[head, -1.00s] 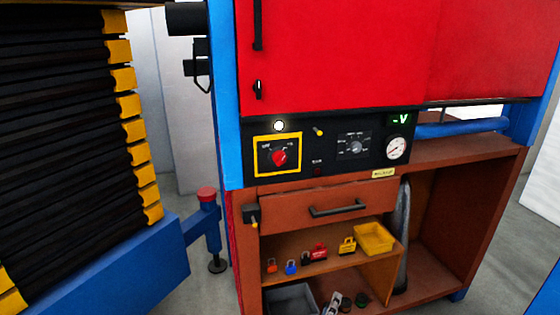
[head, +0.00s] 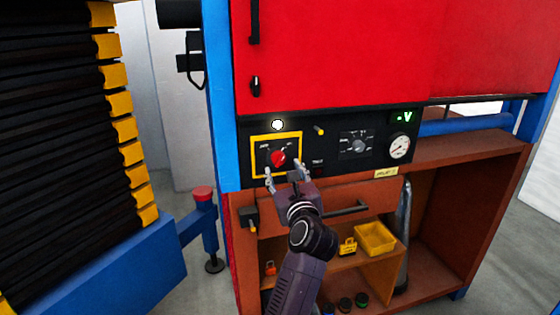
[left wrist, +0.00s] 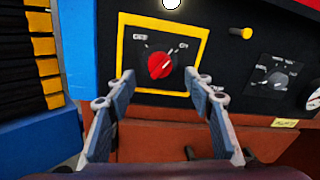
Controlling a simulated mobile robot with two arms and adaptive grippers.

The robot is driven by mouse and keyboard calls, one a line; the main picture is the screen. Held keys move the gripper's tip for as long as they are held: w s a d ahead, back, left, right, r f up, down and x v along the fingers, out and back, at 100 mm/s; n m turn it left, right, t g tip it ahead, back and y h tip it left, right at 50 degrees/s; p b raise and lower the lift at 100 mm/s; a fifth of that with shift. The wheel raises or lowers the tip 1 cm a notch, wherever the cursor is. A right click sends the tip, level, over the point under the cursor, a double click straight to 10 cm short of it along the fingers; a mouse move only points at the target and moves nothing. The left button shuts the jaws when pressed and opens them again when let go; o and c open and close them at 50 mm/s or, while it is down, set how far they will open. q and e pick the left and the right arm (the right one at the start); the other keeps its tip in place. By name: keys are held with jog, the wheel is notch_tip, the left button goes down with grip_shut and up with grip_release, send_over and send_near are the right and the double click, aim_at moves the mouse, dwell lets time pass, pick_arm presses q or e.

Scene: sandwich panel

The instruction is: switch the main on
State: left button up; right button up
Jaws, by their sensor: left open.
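The main switch is a red rotary knob (head: 278,158) inside a yellow square frame (head: 256,142) on the black control panel. In the left wrist view the red knob (left wrist: 160,65) sits between and beyond my fingertips, with a white mark pointing up and right toward the ON label. My left gripper (head: 285,172) is open just below and in front of the knob. In the left wrist view my left gripper (left wrist: 160,82) has its two fingers spread, with nothing between them; I cannot tell whether they touch the panel. My right gripper is not in view.
A white lamp (head: 278,125) glows above the frame. A second selector (head: 357,145), a gauge (head: 399,147) and a green display (head: 403,117) are to the right. A drawer handle (head: 350,209) juts out below. Shelves hold a yellow tray (head: 376,239) and several small items.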

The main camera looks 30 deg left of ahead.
aim_at(280, 162)
pick_arm(q)
jog(key=shift+p+x, duration=0.6)
jog(key=shift+x, duration=2.15)
jog(key=shift+c, duration=0.3)
jog(key=c, duration=1.1)
jog(key=shift+r+m+p, duration=0.2)
jog(key=shift+m+p, duration=0.5)
jog(key=shift+p, duration=0.45)
jog(key=shift+f+m+p, duration=0.1)
jog(key=shift+m+p, duration=0.4)
jog(key=shift+p, duration=0.05)
jog(key=shift+f, duration=0.1)
